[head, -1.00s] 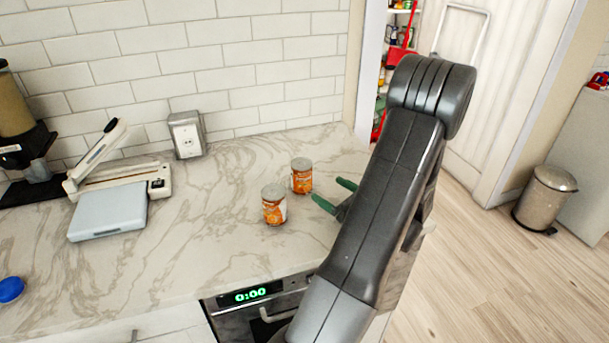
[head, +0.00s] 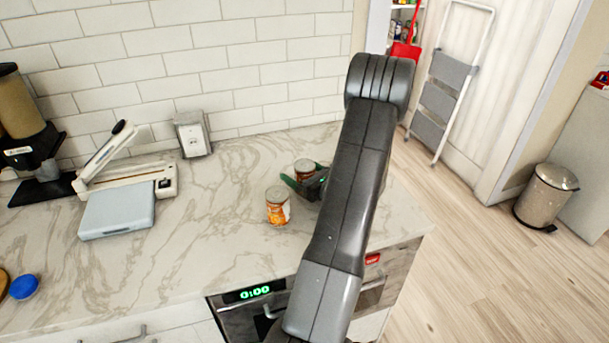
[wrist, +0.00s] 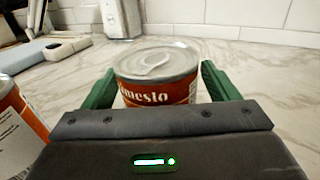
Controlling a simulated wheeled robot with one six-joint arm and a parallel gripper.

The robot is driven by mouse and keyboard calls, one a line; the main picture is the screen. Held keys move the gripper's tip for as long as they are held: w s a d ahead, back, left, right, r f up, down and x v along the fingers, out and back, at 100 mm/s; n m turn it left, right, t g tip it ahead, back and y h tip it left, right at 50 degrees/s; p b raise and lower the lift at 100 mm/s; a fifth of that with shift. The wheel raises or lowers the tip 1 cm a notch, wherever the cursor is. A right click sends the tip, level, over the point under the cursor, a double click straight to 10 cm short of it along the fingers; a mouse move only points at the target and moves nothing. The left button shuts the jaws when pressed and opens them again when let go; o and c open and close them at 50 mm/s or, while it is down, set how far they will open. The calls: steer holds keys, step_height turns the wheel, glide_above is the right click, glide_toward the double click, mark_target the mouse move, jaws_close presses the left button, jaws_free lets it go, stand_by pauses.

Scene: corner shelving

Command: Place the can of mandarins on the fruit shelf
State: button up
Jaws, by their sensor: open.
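Two cans with orange-red labels stand upright on the marble counter. The rear can (head: 304,166) is between the green fingers of my gripper (head: 301,172). In the wrist view this can (wrist: 155,80) shows a pale metal lid and partly hidden white lettering. The fingers are open on either side of it, and I cannot tell whether either touches it. The front can (head: 278,208) stands just outside the gripper and shows at the left edge of the wrist view (wrist: 18,130). I cannot read which can holds mandarins. Pantry shelves (head: 402,8) show only partly through the doorway.
A grey-blue scale (head: 117,212), a paper trimmer (head: 130,180) and a blue lid (head: 24,287) lie to the left on the counter. A step ladder (head: 443,95) leans beside the doorway, and a bin (head: 546,195) stands right. Floor in front is clear.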

steer(key=c, duration=1.3)
steer(key=shift+c, duration=0.4)
steer(key=shift+r, duration=0.15)
